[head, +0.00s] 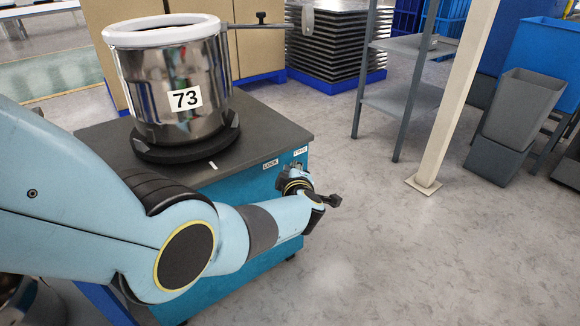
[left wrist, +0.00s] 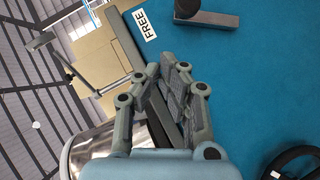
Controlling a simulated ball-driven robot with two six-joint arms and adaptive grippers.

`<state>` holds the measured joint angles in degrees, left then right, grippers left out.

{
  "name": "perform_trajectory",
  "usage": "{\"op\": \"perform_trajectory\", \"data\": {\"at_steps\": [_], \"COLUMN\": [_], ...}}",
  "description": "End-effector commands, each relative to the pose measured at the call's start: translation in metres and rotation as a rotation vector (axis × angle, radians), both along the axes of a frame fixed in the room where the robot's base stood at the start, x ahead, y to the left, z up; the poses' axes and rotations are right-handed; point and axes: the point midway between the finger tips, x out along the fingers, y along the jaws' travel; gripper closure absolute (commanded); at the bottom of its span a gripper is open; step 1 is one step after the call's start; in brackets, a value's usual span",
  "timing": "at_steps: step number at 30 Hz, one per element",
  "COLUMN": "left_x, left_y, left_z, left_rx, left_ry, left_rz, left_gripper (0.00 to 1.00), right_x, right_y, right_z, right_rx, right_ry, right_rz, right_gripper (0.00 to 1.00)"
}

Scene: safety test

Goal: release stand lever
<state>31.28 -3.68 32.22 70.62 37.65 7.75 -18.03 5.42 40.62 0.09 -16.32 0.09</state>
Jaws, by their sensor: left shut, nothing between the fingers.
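The teal stand (head: 250,205) has a dark top and carries a shiny drum marked 73 (head: 168,92). Its side bears a LOCK label (head: 271,164) and a FREE label (head: 300,151). In the left wrist view, a dark grey lever (left wrist: 212,18) sits on the teal side near the FREE label (left wrist: 145,25); its upper part is cut off by the frame. My left gripper (left wrist: 167,68) is shut and empty, short of the lever and apart from it in that picture. In the head view the left gripper (head: 292,176) is by the labelled side, and I cannot make out the lever clearly. My right gripper is not in view.
A pale post (head: 455,95) and a grey shelf (head: 400,100) stand to the right. Grey bins (head: 510,115) are farther right. Stacked dark trays (head: 330,45) stand behind the stand. The floor (head: 400,250) right of the stand is clear.

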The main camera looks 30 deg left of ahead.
Motion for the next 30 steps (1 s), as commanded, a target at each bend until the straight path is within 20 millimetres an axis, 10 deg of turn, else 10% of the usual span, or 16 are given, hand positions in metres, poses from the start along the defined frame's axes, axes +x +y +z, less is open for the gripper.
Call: {"op": "perform_trajectory", "data": {"at_steps": [12, 30], "left_x": [-0.055, -0.06], "left_y": [-0.044, -0.048], "left_z": [0.031, 0.031], "left_rx": [-0.002, -0.002], "left_ry": [-0.001, 0.0], "left_rz": [0.0, 0.0], "left_gripper": [1.0, 1.0], "right_x": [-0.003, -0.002], "right_y": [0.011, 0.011], "right_z": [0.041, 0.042], "right_rx": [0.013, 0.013], "right_ry": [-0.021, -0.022], "right_rz": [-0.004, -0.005], "right_gripper": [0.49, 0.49]}}
